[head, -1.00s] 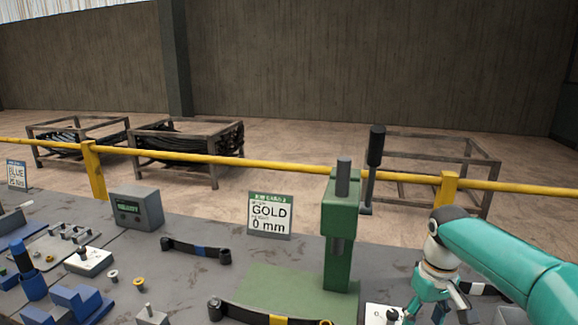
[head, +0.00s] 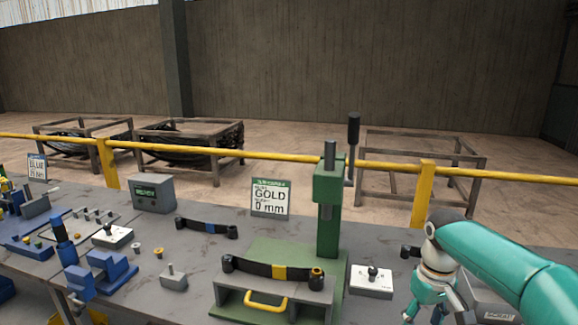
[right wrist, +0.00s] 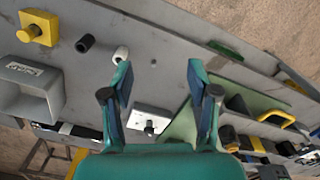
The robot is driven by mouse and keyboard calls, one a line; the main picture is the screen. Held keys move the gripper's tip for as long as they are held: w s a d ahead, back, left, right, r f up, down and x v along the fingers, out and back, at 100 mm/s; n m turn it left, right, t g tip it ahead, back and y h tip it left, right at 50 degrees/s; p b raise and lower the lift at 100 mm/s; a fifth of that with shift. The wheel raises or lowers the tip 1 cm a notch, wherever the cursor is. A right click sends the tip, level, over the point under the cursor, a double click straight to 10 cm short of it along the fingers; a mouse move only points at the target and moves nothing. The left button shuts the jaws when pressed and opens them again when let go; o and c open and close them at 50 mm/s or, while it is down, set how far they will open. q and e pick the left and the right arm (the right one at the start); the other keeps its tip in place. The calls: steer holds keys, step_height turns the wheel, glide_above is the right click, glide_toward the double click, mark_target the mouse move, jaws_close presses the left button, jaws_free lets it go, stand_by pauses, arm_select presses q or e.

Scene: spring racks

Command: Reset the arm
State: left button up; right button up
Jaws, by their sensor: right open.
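My right arm comes in from the right in the head view, its teal gripper (head: 436,310) low over the right part of the bench. In the right wrist view the two fingers of this gripper (right wrist: 160,85) stand wide apart with nothing between them. A white switch box with a black toggle (head: 371,281) is on the bench left of the gripper; a white toggle box (right wrist: 150,121) also shows beneath the fingers in the right wrist view. A green press (head: 329,210) stands behind, its black-handled lever (head: 352,135) upright. My left gripper is out of view.
A leaf spring with a gold band (head: 279,272) lies on the grey fixture at the press. A blue-banded spring (head: 207,227), blue clamps (head: 100,275) and a grey display box (head: 153,193) are on the left. A yellow rail (head: 280,153) runs behind the bench.

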steer(key=s+a+f+g+y, duration=0.1)
steer(key=s+a+f+g, duration=0.1)
steer(key=s+f, duration=0.35)
steer(key=s+a+f+g, duration=0.1)
steer(key=s+a+f, duration=0.1)
steer(key=f, duration=0.7)
steer(key=s+a+f+g+y, duration=0.15)
steer(key=s+f, duration=0.25)
steer(key=f, duration=0.4)
steer(key=s+a+f+m+t+y, duration=0.1)
steer(key=s+a+f, duration=0.45)
steer(key=s, duration=0.25)
steer(key=s+a+f+m+t+y, duration=0.1)
steer(key=s+a+f, duration=0.45)
steer(key=s, duration=0.25)
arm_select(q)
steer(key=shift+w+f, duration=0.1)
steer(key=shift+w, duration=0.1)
arm_select(e)
steer(key=shift+w+d+f+m+t+h, duration=0.15)
steer(key=shift+w+d+m+t, duration=0.15)
steer(key=shift+w+t, duration=0.3)
steer(key=shift+w+d+f+m+t, duration=0.1)
steer(key=shift+w+d+m+t, duration=0.1)
steer(key=shift+w+m+t, duration=0.3)
steer(key=shift+w+d+f+m+t+h, duration=0.15)
steer(key=shift+w+d+m+t, duration=0.1)
steer(key=shift+w+t, duration=0.45)
